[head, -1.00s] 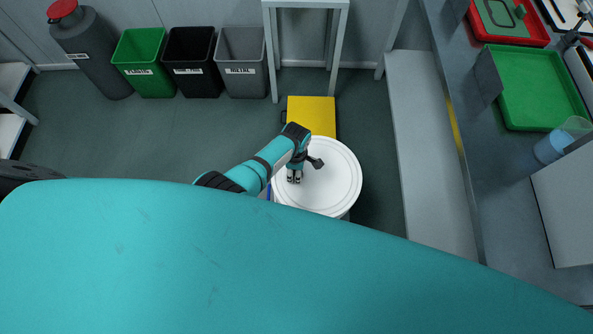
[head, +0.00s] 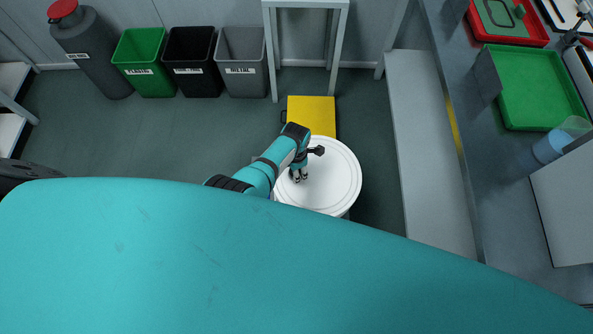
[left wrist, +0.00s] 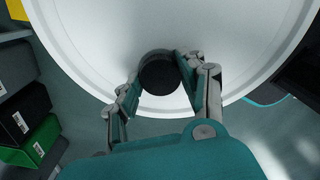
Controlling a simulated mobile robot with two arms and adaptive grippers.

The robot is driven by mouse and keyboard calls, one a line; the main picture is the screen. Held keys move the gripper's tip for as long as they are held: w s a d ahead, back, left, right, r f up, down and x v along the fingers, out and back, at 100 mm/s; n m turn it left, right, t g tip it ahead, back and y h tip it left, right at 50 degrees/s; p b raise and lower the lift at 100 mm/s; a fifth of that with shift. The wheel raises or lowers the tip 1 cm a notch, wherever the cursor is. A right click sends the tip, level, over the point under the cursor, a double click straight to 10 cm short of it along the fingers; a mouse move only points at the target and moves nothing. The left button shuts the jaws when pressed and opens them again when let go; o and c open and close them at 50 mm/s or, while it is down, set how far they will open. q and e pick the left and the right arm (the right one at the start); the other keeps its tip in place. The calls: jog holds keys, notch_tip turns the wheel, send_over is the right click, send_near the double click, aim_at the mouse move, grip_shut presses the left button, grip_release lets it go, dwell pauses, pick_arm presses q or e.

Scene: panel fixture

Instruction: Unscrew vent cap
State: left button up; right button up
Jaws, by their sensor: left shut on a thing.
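The black round vent cap (left wrist: 160,76) sits near the middle of the lower part of the white drum lid (left wrist: 235,60) in the left wrist view. My left gripper (left wrist: 158,80) has a finger on each side of the cap and is shut on it. In the head view my left gripper (head: 299,177) points down over the left part of the white drum lid (head: 335,180), and the cap is hidden by the fingers. Whether the cap has lifted off the lid cannot be told. My right gripper is in neither view.
A yellow box (head: 312,115) stands just behind the drum. Green (head: 140,62), black (head: 190,62) and grey (head: 241,62) bins line the back wall beside a grey cylinder (head: 90,50). A bench with a green tray (head: 540,85) is at the right.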

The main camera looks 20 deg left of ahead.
pick_arm(q)
jog(key=o, duration=1.1)
jog(key=shift+s+f, duration=0.1)
